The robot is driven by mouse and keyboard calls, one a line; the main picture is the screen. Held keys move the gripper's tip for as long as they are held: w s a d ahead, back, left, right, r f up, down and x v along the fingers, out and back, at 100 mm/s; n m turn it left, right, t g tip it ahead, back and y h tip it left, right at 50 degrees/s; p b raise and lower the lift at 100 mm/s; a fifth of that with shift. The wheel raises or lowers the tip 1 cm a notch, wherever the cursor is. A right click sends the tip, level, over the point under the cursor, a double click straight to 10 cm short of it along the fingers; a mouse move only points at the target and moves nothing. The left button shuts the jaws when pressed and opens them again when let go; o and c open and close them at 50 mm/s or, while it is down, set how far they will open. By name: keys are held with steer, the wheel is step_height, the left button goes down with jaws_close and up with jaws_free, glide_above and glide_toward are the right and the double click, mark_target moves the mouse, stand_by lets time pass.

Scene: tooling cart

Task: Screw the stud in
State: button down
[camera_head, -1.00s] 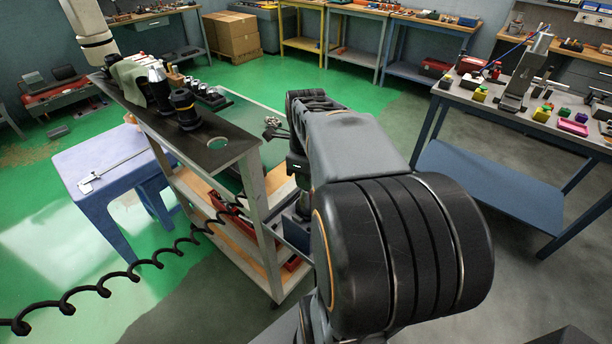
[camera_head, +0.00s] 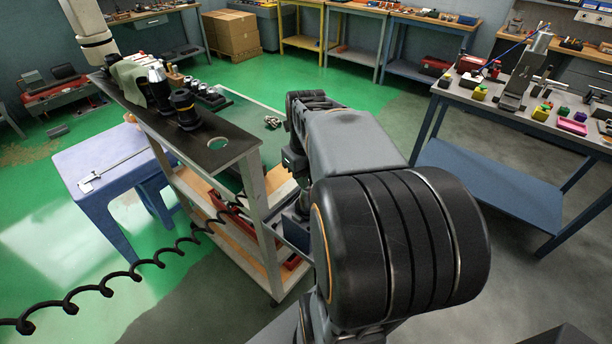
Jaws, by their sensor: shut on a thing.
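My arm reaches forward from the lower right, over and beside the right end of the tooling cart (camera_head: 232,152). On the cart's dark top stand a black holder with a yellowish ring (camera_head: 185,110) and a chrome-topped black holder (camera_head: 158,88). A row of small dark and metallic pieces (camera_head: 207,95) is behind them.
A blue stool (camera_head: 110,158) with a caliper stands left of the cart. A black coiled cable (camera_head: 120,272) crosses the lower left. A workbench with many items (camera_head: 530,120) is at right. Open green floor lies behind.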

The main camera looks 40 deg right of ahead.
steer(key=c, duration=1)
jaws_free()
steer(key=n, duration=0.8)
steer(key=shift+a+p, duration=0.1)
steer(key=shift+p, duration=0.3)
steer(key=n, duration=1)
steer(key=shift+s+p, duration=0.1)
steer(key=shift+p, duration=0.25)
steer(key=shift+c, duration=0.2)
